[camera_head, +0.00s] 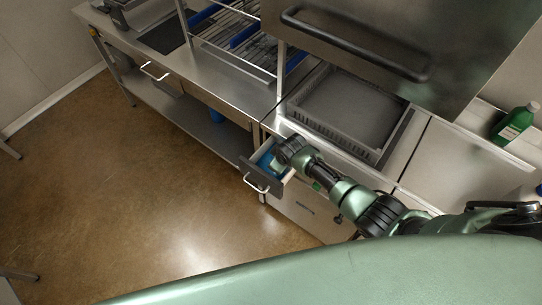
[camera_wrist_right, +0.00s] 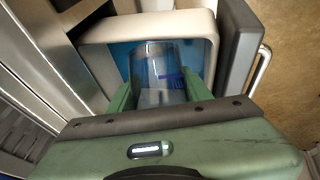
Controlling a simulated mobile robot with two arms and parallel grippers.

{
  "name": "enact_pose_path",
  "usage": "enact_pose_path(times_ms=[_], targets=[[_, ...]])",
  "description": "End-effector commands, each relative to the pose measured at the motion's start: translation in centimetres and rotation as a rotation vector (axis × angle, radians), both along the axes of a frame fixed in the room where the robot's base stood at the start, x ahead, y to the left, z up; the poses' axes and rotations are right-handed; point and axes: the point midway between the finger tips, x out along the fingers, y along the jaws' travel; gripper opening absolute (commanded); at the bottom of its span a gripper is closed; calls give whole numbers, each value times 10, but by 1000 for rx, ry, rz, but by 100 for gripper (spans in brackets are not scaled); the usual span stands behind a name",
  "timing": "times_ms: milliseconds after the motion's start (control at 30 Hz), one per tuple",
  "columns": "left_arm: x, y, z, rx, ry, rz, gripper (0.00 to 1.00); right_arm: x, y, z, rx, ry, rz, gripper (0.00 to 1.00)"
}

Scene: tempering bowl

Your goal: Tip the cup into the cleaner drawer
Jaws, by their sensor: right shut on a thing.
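The cleaner drawer (camera_head: 259,176) stands pulled out from the counter, with a blue inside and a dark front with a pale handle. In the right wrist view its light rim (camera_wrist_right: 207,45) frames the blue inside. My right gripper (camera_head: 281,157) is over the open drawer. In the right wrist view its two green fingers are shut on a clear cup (camera_wrist_right: 156,62) with blue markings. The cup shows against the drawer's blue inside; I cannot tell how far it is tilted or what it holds. My left gripper is not in view.
A raised steel hood with a dark handle (camera_head: 352,48) hangs over a grey rack (camera_head: 345,110) on the counter. A green bottle (camera_head: 514,124) stands at the right. A wire shelf (camera_head: 232,38) is at the back. The brown floor (camera_head: 130,175) left of the drawer is clear.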

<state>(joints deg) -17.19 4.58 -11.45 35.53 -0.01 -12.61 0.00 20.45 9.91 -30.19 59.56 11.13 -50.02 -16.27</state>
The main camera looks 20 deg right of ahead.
Motion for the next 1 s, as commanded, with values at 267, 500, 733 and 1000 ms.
enact_pose_path(times_ms=[267, 500, 733, 1000], targets=[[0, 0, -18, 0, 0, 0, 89, 1, 1, -10, 151, -117, -1, 7], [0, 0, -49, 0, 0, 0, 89, 4, 5, -15, 299, -229, 1, 7], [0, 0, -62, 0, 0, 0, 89, 4, 7, -13, 360, -271, 1, 7], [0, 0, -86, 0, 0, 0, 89, 6, 8, -17, 413, -317, 2, 7]])
